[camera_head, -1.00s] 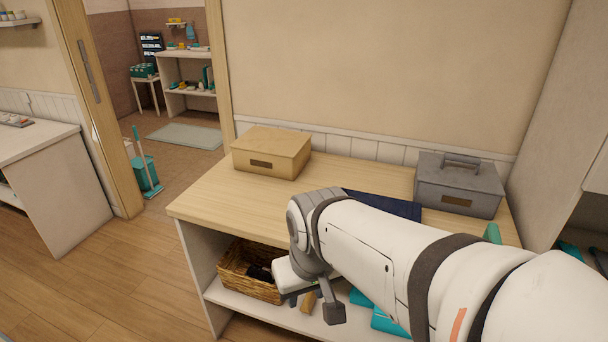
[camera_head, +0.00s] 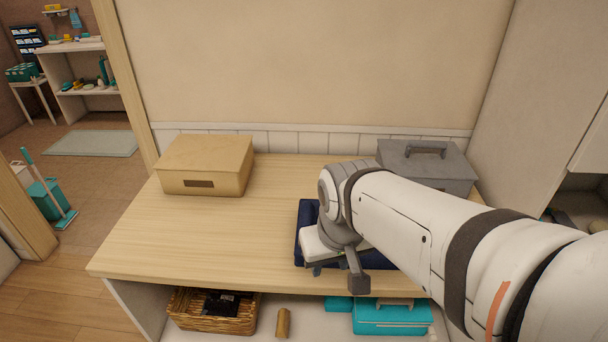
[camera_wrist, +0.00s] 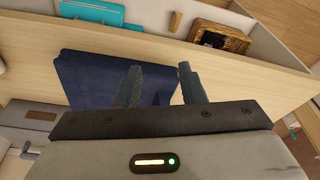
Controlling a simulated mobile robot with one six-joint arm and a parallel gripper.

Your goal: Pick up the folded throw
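The folded throw (camera_head: 304,230) is a dark navy bundle lying flat on the wooden top, near its front edge. My arm and gripper cover much of it in the head view. In the wrist view the throw (camera_wrist: 92,78) fills the left and middle, with its right side behind my fingers. My gripper (camera_wrist: 158,72) is open and empty, its two fingers apart over the throw's right part. I cannot tell how far the fingertips are above the cloth.
A tan box (camera_head: 205,168) stands at the back left of the top, and a grey lidded box (camera_head: 425,165) at the back right. The shelf below holds a wicker basket (camera_head: 213,318), a small brown piece (camera_head: 283,323) and a teal case (camera_head: 390,318).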

